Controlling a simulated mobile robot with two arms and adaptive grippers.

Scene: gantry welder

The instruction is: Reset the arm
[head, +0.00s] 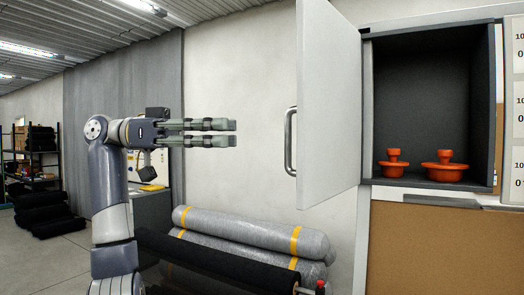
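My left gripper (233,133) is raised at the left of the head view, with its arm coming up from the lower left. It points right, level, towards the open cabinet door (330,100), and is apart from the handle (290,140). Its two fingers are parallel with a gap between them, and nothing shows in the gap. My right gripper is not in view.
An open dark cabinet (420,100) at the right holds two orange flanged parts, a smaller one (392,168) and a larger one (445,170). Wrapped rolls (250,230) lie below the gripper. A shelf rack (35,150) stands far left.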

